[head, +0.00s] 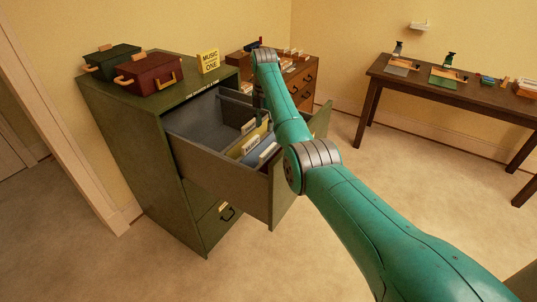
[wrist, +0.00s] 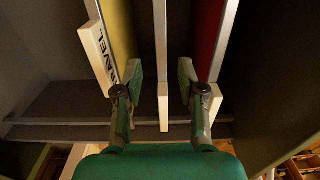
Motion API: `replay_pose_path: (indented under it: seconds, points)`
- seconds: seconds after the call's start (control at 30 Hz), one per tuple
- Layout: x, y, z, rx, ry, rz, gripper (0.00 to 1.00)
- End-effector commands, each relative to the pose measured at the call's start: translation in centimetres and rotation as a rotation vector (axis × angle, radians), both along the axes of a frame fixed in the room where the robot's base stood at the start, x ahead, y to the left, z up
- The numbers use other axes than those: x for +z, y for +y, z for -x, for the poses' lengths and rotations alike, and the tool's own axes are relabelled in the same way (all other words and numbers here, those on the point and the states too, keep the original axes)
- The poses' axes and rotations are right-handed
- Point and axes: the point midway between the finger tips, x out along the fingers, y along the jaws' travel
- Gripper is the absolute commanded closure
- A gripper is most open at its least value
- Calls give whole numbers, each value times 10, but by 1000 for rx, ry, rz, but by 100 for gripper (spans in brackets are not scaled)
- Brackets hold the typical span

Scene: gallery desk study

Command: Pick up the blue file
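The blue file (head: 263,157) stands in the open top drawer (head: 215,165) of the green cabinet, near the drawer front, with a pale label tab. A yellow file (head: 250,140) stands behind it. In the head view my gripper is mostly hidden by my arm, over the drawer. In the wrist view my gripper (wrist: 161,82) is open. A file with a white tab (wrist: 163,103) stands edge-on between the two fingers, apart from both; its colour does not show. The yellow file (wrist: 121,30) is left of the fingers and a red file (wrist: 206,35) is right.
The green cabinet (head: 150,150) carries a green box (head: 112,60), a red box (head: 148,73) and a yellow "MUSIC ONE" sign (head: 208,61). A brown chest (head: 302,82) stands behind. A desk (head: 440,85) is along the right wall. Carpet between is clear.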

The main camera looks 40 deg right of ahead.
Motion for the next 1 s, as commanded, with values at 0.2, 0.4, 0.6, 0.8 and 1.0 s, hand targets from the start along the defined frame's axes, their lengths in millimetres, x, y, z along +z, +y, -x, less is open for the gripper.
replay_pose_path:
  seconds: [0.2, 0.4, 0.6, 0.8, 1.0]
  points:
    - [-29, 0, 0, 0, -1, 1, 60]
    - [-41, 1, 2, 0, -1, 1, 60]
    - [-68, 3, 5, 0, -1, 1, 60]
    - [-84, 3, 4, 0, -3, 1, 60]
    - [-83, 3, 4, 0, -3, 1, 70]
